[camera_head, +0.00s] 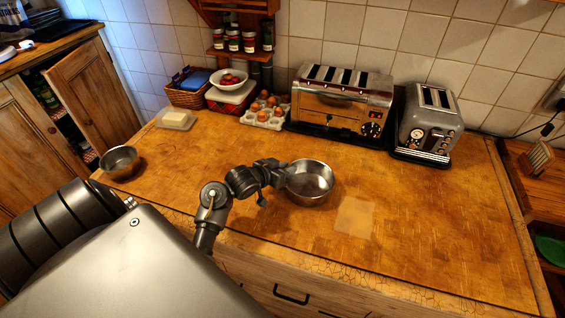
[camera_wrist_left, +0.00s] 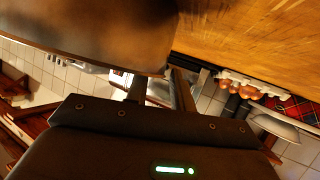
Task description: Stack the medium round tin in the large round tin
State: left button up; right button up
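Two round metal tins stand on the wooden counter. One tin (camera_head: 119,163) is at the far left. The other tin (camera_head: 312,186) is near the middle and looks somewhat wider; sizes are hard to compare, so I cannot be sure which is medium. My left gripper (camera_head: 283,172) is at the left rim of the middle tin. In the left wrist view, a dark tin wall (camera_wrist_left: 90,30) fills the upper left and hides a fingertip. The fingers of the left gripper (camera_wrist_left: 158,85) are apart with a visible gap. Whether they touch the rim is unclear. My right gripper is out of view.
A pale square patch (camera_head: 355,217) lies on the counter right of the middle tin. A wide toaster (camera_head: 341,103) and a smaller toaster (camera_head: 429,122) stand at the back. An egg tray (camera_head: 265,113) and a butter dish (camera_head: 176,119) are back left. The front right counter is clear.

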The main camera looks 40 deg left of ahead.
pick_arm(q)
jog(key=v, duration=1.2)
